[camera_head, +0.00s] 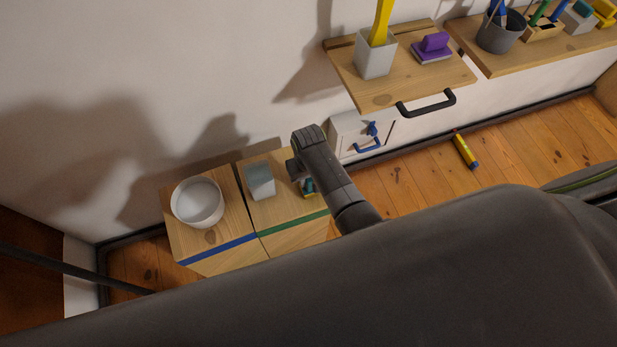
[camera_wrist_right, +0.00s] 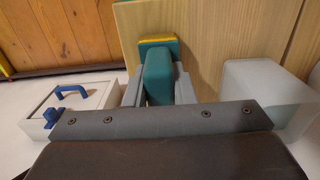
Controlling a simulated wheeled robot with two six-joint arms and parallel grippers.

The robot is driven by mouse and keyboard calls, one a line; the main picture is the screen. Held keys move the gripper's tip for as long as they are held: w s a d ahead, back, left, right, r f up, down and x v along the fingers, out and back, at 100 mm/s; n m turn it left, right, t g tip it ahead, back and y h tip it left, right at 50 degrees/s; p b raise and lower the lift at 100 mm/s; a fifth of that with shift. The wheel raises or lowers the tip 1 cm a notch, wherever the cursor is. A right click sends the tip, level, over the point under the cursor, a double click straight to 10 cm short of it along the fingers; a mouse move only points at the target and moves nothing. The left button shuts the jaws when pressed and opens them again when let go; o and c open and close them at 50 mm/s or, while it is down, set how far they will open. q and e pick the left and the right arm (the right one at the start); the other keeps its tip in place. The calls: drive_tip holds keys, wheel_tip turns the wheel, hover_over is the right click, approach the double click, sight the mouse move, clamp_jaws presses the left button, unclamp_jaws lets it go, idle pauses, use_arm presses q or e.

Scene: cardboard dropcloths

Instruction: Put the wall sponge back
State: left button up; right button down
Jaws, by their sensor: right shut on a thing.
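A sponge with a teal grip and yellow base (camera_wrist_right: 157,72) is between the fingers of my right gripper (camera_wrist_right: 160,85) in the wrist view. The gripper is shut on the teal grip. In the head view the right gripper (camera_head: 303,184) is at the right side of the wooden top with the green stripe (camera_head: 290,224), and a small part of the sponge (camera_head: 308,187) shows there. I cannot tell whether its base touches the wood. A similar purple block (camera_head: 434,44) stands on a wooden shelf board (camera_head: 388,92). My left gripper is out of view.
A grey-white box (camera_head: 260,180) stands left of the gripper, and a white bowl (camera_head: 197,201) sits beyond it. A white box with blue handle (camera_head: 349,128) is against the wall. A yellow tool (camera_head: 465,150) lies on the floor.

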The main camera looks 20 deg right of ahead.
drive_tip(key=shift+f, duration=0.1)
drive_tip(key=c, duration=1.2)
unclamp_jaws()
wheel_tip(320, 180, up, 12)
drive_tip(key=p, duration=0.2)
